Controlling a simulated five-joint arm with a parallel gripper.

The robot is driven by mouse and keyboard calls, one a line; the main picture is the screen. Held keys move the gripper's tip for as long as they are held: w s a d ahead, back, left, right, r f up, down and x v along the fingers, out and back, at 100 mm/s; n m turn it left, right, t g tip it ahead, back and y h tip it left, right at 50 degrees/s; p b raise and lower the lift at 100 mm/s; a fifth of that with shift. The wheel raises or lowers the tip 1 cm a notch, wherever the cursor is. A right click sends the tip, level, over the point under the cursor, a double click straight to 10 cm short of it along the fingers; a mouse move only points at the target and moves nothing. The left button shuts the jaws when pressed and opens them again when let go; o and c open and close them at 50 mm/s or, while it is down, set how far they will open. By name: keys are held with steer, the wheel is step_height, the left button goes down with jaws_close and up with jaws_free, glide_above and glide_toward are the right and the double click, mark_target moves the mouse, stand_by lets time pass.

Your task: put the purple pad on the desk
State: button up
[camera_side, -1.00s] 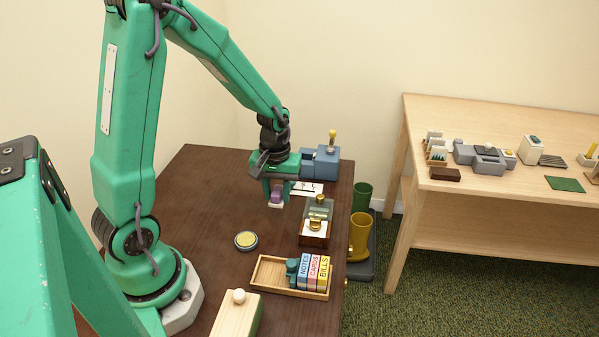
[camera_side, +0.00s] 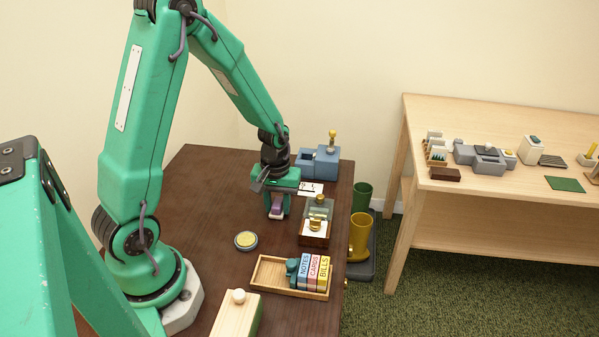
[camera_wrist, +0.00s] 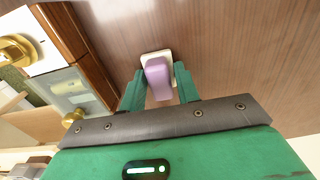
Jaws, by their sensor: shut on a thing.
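The purple pad (camera_side: 276,208) is a small purple block with a pale base. My gripper (camera_side: 277,209) is shut on it, low over the dark brown desk (camera_side: 210,205), left of the wooden box with brass and glass parts. In the wrist view the purple pad (camera_wrist: 158,78) sits between the two green fingers of my gripper (camera_wrist: 159,88), its pale base showing at the far end. I cannot tell whether the pad touches the desk.
The wooden box (camera_side: 314,230) stands close on the right. A blue-grey device (camera_side: 320,162) and a white card (camera_side: 310,188) lie behind. A round yellow-topped tin (camera_side: 246,240) and a wooden tray (camera_side: 268,272) with labelled blocks are nearer. Bare desk lies to the left.

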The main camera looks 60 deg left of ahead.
mark_target(277, 202)
steer(key=shift+f, duration=0.15)
steer(key=o, duration=0.9)
steer(key=shift+o, duration=0.2)
step_height(277, 202, up, 12)
steer(key=shift+r, duration=0.2)
stand_by(0.7)
